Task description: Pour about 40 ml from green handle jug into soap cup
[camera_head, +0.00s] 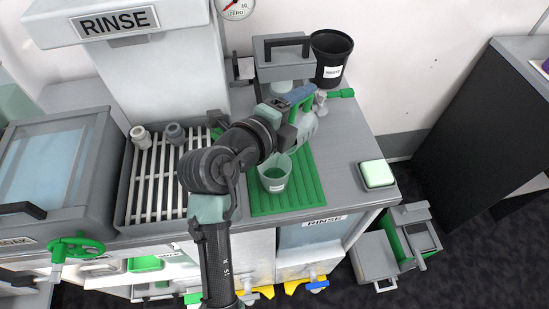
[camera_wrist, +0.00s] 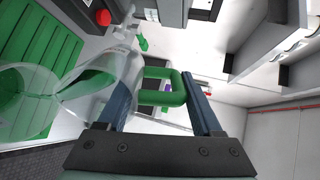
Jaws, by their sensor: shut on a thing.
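The clear jug (camera_head: 304,132) has a green handle (camera_wrist: 172,88) and stands out at the right of my arm, over the back of the green ribbed mat (camera_head: 297,192). My gripper (camera_head: 300,103) is shut on that handle; in the wrist view the two fingers lie on either side of it. The jug's clear body with green liquid (camera_wrist: 98,88) appears tilted towards a clear cup (camera_head: 275,174). This cup, likely the soap cup, stands on the mat and also shows in the wrist view (camera_wrist: 22,100). Its label is unreadable.
A black labelled cup (camera_head: 331,58) stands at the back right beside a grey lidded box (camera_head: 281,58). A slatted rack (camera_head: 160,183) lies left of the mat. The counter right of the mat is mostly clear.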

